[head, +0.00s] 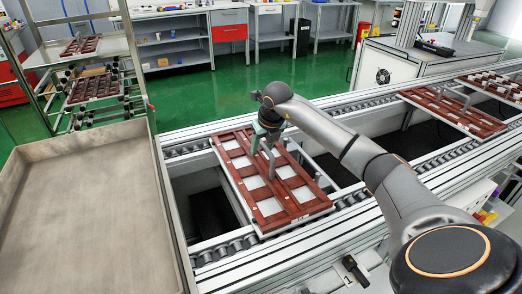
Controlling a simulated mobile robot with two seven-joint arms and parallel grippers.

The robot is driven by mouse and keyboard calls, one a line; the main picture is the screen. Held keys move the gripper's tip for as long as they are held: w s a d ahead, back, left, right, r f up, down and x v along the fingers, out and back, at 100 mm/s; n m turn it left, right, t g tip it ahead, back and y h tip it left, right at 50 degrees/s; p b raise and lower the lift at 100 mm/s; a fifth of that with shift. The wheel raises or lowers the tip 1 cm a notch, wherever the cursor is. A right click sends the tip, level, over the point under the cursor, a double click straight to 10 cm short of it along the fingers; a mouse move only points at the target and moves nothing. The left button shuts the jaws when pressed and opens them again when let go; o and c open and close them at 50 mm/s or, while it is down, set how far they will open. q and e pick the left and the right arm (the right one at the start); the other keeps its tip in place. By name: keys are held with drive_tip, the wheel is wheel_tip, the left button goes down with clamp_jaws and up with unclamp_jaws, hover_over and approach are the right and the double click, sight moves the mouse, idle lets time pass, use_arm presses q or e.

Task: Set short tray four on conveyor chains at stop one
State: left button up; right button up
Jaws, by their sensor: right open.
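A red-brown tray (303,210) with several pale rectangular openings lies flat across the conveyor chains (215,248) in the middle of the head view. Its near edge rests by the near chain and its far edge by the far chain. I cannot read a number on it. My right gripper (269,152) comes in from the right and points down over the far middle part of this tray. It is open. The fingertips are small here, and I cannot tell whether they touch the tray's upright metal part. My left gripper is out of view.
More red-brown trays (440,108) sit farther right on the conveyor. A rack at the left holds trays (95,88) on its shelves. An empty grey bin (85,215) fills the left front. Benches (175,50) stand behind on the green floor.

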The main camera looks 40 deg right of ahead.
drive_tip(key=v, duration=0.9)
drive_tip(key=shift+s+r+p, duration=0.2)
drive_tip(key=shift+r+p, duration=0.1)
drive_tip(key=shift+p, duration=0.1)
